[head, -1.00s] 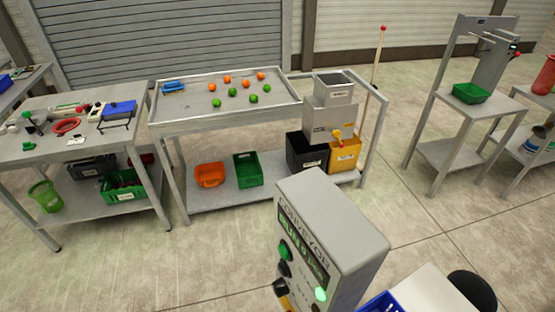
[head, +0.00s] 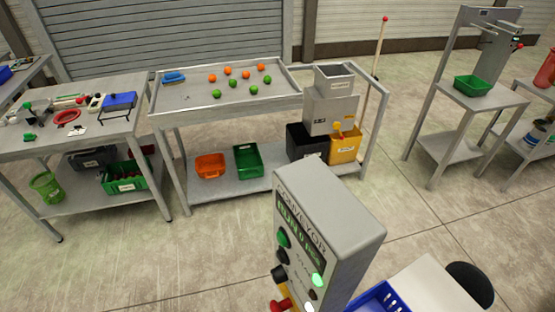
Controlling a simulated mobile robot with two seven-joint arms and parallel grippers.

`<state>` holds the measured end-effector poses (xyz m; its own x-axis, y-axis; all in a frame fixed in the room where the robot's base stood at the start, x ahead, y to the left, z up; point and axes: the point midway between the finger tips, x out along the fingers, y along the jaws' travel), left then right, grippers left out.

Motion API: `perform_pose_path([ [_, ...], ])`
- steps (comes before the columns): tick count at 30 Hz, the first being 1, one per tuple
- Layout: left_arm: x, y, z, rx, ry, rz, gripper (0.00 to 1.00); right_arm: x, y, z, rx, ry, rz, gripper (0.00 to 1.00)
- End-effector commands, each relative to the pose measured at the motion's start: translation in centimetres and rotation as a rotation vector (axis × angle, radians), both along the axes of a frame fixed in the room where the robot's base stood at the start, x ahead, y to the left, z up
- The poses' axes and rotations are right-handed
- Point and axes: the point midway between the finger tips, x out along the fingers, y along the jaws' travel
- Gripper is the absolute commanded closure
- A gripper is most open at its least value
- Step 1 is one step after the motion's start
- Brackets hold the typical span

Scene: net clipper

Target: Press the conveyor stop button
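A grey control box (head: 335,205) labelled CONVEYOR stands in the near foreground, seen from above and at an angle. Its front face carries a small green-lettered display (head: 297,228), a green button (head: 283,240) and a black button or knob (head: 279,274). A red button (head: 280,305) shows at the bottom edge of the picture, partly cut off. A green lamp (head: 317,280) is lit, with a white light (head: 309,307) below it. I cannot read the small button labels. Neither of my grippers is in view.
A blue crate (head: 382,298) and a pale surface (head: 432,288) lie right of the box. Behind is a tray table (head: 225,118) with orange and green balls. A left workbench (head: 100,150) holds tools. Open floor (head: 215,245) lies between.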

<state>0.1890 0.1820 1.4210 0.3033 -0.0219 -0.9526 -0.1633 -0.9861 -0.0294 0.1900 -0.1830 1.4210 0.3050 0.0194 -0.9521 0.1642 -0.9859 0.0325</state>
Motion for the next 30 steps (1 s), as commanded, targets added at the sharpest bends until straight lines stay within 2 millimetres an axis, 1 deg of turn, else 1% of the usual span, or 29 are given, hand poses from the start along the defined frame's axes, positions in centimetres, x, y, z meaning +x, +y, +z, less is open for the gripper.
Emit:
perform_pose_path([
  [1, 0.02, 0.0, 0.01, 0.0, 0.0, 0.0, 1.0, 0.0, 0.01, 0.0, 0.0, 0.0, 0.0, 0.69],
  [9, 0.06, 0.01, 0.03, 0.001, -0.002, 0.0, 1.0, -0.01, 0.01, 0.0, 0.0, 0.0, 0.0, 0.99],
  [30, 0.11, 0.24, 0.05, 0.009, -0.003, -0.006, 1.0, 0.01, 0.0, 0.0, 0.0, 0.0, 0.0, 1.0],
])
